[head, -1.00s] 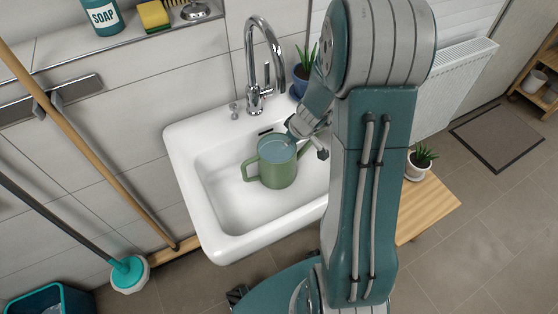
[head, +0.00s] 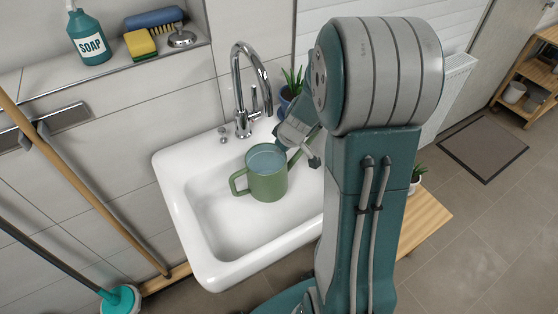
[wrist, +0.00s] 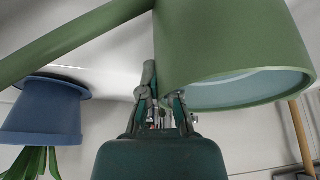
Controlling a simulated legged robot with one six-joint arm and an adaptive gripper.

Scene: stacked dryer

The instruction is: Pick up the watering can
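The green watering can (head: 267,182) is over the white sink basin (head: 205,235), upright, with its loop handle to the left and a pale bluish inside. It appears slightly raised above the basin floor. My gripper (head: 308,155) is at its right side, partly hidden by my arm. In the wrist view, the can (wrist: 225,45) fills the upper right and its spout runs to the upper left. My gripper (wrist: 163,88) has its fingers at the can's wall near the rim and spout, and appears shut on it. The exact contact is partly hidden.
A chrome faucet (head: 242,100) stands behind the can. A blue potted plant (head: 290,92) is near my gripper; its pot also shows in the wrist view (wrist: 42,110). A soap bottle (head: 90,42) and sponge (head: 140,45) sit on the ledge. A wooden bench (head: 425,222) is at the right.

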